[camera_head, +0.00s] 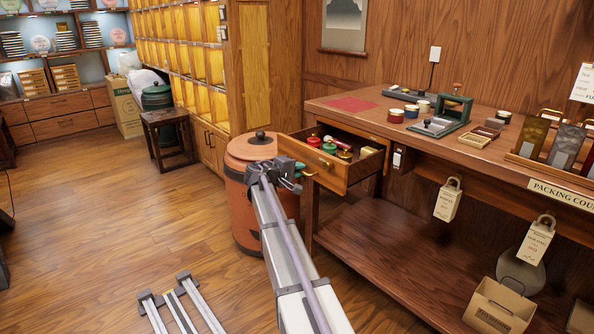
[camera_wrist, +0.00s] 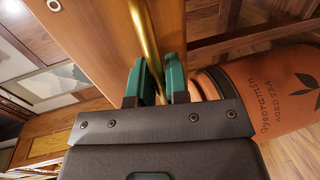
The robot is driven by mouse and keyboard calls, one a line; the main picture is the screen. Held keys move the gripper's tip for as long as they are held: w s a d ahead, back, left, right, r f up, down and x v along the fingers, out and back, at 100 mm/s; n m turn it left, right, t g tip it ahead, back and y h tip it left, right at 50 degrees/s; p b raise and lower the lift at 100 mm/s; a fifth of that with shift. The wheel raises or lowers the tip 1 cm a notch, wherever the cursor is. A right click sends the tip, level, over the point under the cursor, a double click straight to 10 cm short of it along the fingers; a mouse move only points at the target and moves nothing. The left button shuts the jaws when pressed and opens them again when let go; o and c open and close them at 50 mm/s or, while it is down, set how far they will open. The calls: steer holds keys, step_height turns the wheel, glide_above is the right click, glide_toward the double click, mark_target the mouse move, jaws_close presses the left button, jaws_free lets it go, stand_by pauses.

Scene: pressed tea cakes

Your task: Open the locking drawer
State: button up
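The locking drawer (camera_head: 341,172) is pulled well out of the left end of the wooden counter. Its wooden front also shows in the wrist view (camera_wrist: 95,35), with a round metal lock (camera_wrist: 54,5) near the top left. Small red, green and pale items (camera_head: 330,147) lie inside. My gripper (camera_head: 296,174) is at the drawer's front. In the wrist view, its green fingertips (camera_wrist: 157,78) lie on either side of the brass bar handle (camera_wrist: 146,35), which fills nearly all the narrow gap. The gripper looks shut on the handle; exact contact is partly hidden.
A terracotta tea jar (camera_head: 247,205) with a lid stands close to the drawer's left, behind my arm. The counter top (camera_head: 400,130) holds tins and tools. A lower shelf (camera_head: 385,255) runs beneath. A dark stool (camera_head: 168,135) stands farther back; the floor (camera_head: 110,220) at left is mostly clear.

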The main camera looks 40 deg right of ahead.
steer(key=o, duration=0.4)
steer(key=shift+c, duration=0.2)
steer(key=w+p+v, duration=0.1)
steer(key=p+v, duration=0.1)
steer(key=v, duration=0.8)
steer(key=shift+s+a, duration=0.35)
steer(key=shift+s, duration=0.1)
steer(key=shift+r, duration=0.1)
